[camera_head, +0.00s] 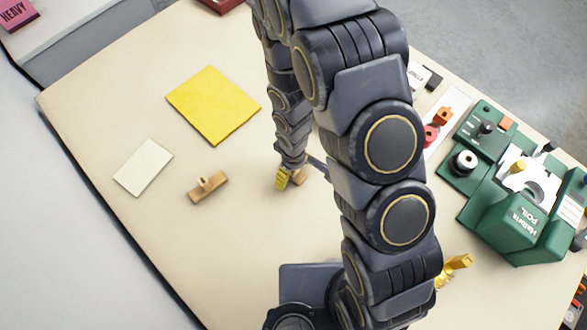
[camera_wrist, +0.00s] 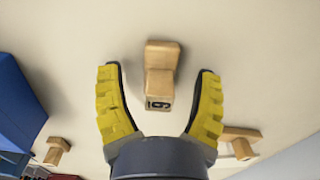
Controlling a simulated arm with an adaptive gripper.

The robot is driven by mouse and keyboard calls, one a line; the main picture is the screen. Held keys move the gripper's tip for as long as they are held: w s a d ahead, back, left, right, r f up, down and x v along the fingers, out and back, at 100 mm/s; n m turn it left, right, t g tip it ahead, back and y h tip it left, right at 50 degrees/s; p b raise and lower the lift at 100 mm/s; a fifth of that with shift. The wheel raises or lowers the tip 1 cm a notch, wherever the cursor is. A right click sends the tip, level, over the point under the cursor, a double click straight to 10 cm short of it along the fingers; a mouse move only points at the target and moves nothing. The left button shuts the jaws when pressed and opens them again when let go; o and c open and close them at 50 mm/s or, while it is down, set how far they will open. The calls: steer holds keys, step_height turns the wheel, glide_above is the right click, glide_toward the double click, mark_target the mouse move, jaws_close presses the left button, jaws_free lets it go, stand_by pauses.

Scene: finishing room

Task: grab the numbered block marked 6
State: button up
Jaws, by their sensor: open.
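In the wrist view, a wooden numbered block (camera_wrist: 160,80) lies between the fingers of my gripper (camera_wrist: 158,70). A dark digit that looks like a 6 is on its near end face. My gripper is open, with one yellow finger on each side and a gap of bare table between each finger and the block. In the head view, my gripper (camera_head: 287,178) is low over the table, and only a bit of a wooden block (camera_head: 300,176) shows beside it. My arm hides much of the table there.
Another wooden piece (camera_head: 208,187) lies left of my gripper, near a white card (camera_head: 143,167) and a yellow sheet (camera_head: 213,105). A green machine (camera_head: 505,225) stands at the right. In the wrist view, a blue object (camera_wrist: 18,100) is at the left and wooden pieces (camera_wrist: 240,140) lie nearby.

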steer(key=c, duration=1.1)
